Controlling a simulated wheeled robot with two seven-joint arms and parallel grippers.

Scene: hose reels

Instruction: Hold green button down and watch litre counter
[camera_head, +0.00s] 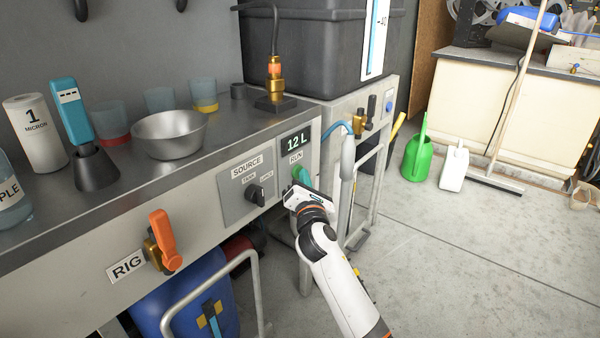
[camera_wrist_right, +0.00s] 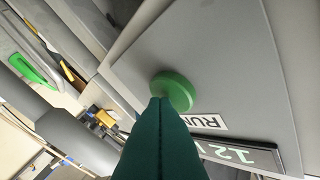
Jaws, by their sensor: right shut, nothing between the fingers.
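The green button (camera_head: 295,171) is on the front panel of the bench under the RUN label. In the right wrist view the round green button (camera_wrist_right: 176,90) shows just beyond my fingertips. My right gripper (camera_head: 302,180) is shut and empty, with its dark green fingertips (camera_wrist_right: 160,102) at the button face. They overlap the button in the picture and look to be touching it; how far it is pressed in cannot be told. The litre counter (camera_head: 296,142) above reads 12 L; it shows partly, upside down, in the wrist view (camera_wrist_right: 240,154). My left gripper is not in view.
The black SOURCE knob (camera_head: 257,195) sits left of the button. An orange-handled valve (camera_head: 165,240) marked RIG is further left. A grey metal rail frame (camera_head: 365,190) stands close to the right of my gripper. A steel bowl (camera_head: 170,134) and several cups stand on the bench.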

